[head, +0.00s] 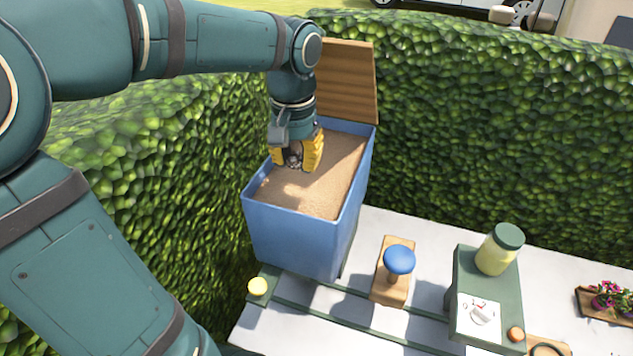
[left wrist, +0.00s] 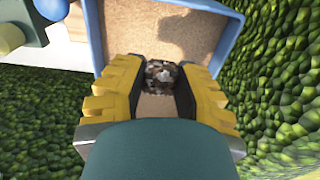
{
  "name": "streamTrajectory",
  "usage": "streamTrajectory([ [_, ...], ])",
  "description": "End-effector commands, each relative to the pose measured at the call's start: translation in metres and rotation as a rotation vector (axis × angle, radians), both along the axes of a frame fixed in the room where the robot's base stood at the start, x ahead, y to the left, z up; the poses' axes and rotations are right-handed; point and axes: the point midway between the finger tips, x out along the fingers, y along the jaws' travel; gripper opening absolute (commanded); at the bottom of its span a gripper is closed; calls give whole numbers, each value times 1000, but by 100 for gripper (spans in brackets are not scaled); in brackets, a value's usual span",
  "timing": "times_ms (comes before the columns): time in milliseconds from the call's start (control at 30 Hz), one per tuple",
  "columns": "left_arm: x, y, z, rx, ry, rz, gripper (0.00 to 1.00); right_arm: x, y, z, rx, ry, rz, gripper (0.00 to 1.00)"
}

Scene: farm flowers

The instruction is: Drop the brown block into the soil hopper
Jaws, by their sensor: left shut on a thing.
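The soil hopper (head: 300,240) is a blue open-topped box filled with light brown soil in the head view. Its wooden lid (head: 347,80) stands open at the back. Its blue rim (left wrist: 228,40) also shows in the left wrist view. My left gripper (head: 296,162), with yellow fingers, points down over the soil, inside the hopper's opening. It is shut on the brown block (left wrist: 162,77), a speckled brown and whitish lump between the fingers (left wrist: 160,88). The block's lower side is hidden, and I cannot tell whether it touches the soil. My right gripper is in neither view.
Hedges (head: 480,130) stand behind and left of the hopper. To the right are a blue knob (head: 399,259) on a wooden base, a green stand (head: 488,275) with a jar (head: 499,251), and a flower tray (head: 607,305).

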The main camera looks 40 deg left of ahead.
Motion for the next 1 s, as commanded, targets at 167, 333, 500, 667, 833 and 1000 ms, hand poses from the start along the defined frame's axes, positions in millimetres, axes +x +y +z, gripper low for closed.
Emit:
streamTrajectory([
  [167,-1,0,-34,-2,5,2,6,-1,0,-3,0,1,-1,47],
  [333,-1,0,-54,-1,3,1,6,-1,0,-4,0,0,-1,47],
  [500,-1,0,-72,-1,4,0,6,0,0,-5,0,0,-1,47],
  [667,-1,0,-91,-1,3,1,6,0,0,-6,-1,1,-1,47],
  [833,-1,0,-95,0,0,0,6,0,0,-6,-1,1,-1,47],
  [1000,-1,0,-95,0,0,0,6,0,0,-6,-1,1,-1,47],
])
